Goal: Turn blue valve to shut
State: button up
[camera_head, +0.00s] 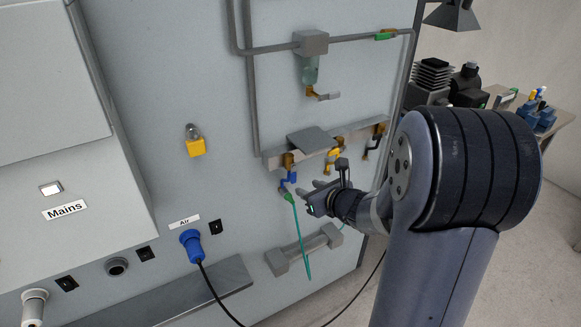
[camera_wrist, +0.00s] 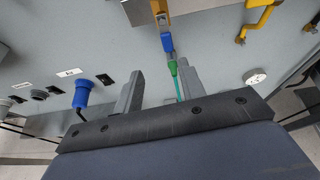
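The blue valve (camera_head: 291,178) sits under a brass fitting on the manifold of the grey panel. Its blue handle also shows in the wrist view (camera_wrist: 167,42), upper middle, below the brass. A green connector (camera_head: 289,197) with a thin green hose hangs just below it. My gripper (camera_head: 315,192) is just right of the blue valve and the green connector. In the wrist view my gripper (camera_wrist: 160,85) has its two fingers spread apart with nothing held. The blue handle appears beyond the fingertips, apart from them.
A yellow valve (camera_head: 333,156) is close on the right, above my gripper. A grey bar handle (camera_head: 304,250) is below. A blue air plug (camera_head: 191,243) with a black cable is at lower left. A yellow padlock (camera_head: 195,146) hangs farther left.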

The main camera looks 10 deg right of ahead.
aim_at(294, 177)
jog(key=shift+m, duration=0.4)
jog(key=x, duration=0.4)
jog(key=p+x, duration=0.1)
jog(key=x, duration=0.2)
jog(key=d+x, duration=0.1)
jog(key=x, duration=0.3)
jog(key=shift+w+r, duration=0.25)
jog(key=shift+w, duration=0.35)
grip_shut()
